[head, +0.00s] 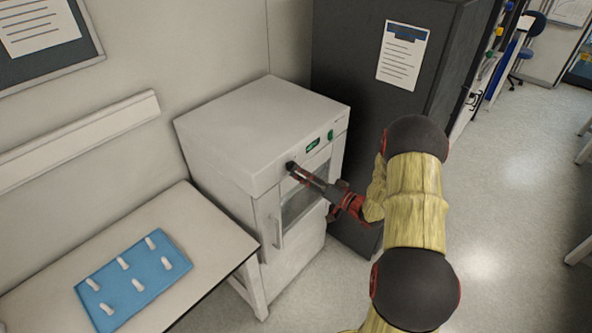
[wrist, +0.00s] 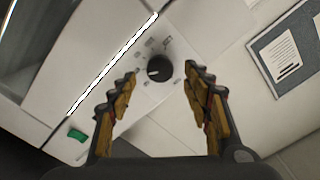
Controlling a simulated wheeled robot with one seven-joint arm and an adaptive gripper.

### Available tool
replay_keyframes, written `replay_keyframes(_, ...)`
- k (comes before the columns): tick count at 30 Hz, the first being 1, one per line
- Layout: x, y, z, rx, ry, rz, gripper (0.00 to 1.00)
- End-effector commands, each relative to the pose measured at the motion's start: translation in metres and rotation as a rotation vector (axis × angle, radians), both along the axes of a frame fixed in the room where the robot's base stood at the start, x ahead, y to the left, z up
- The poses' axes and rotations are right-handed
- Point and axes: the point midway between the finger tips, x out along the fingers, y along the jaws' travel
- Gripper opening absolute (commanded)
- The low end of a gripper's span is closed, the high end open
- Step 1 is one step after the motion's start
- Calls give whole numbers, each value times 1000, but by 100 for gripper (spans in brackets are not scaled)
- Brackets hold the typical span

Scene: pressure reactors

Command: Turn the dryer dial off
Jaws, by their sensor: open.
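The dryer (head: 262,145) is a white cabinet against the wall. Its black round dial (wrist: 159,69) sits on the front panel, with printed marks around it and a pale pointer line. In the head view the dial (head: 290,165) shows at the left of the panel, close to my fingertips. My gripper (wrist: 160,78) is open, its two fingers on either side of the dial in the wrist view. I cannot tell whether a finger touches it. My gripper also shows in the head view (head: 297,171), reaching to the dryer front from the right.
A green display (head: 312,144) and a green switch (head: 330,134) are on the panel. The door handle (head: 277,231) is below the dial. A table (head: 215,228) with a blue rack (head: 130,283) stands left. A dark cabinet (head: 355,88) stands right.

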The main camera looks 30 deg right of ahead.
Motion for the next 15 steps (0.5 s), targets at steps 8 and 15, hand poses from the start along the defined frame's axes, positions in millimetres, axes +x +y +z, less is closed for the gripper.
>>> replay_keyframes(8, 31, 11, 0, -1, 0, 0, 49)
replay_keyframes(15, 35, 12, 0, 0, 1, -2, 49)
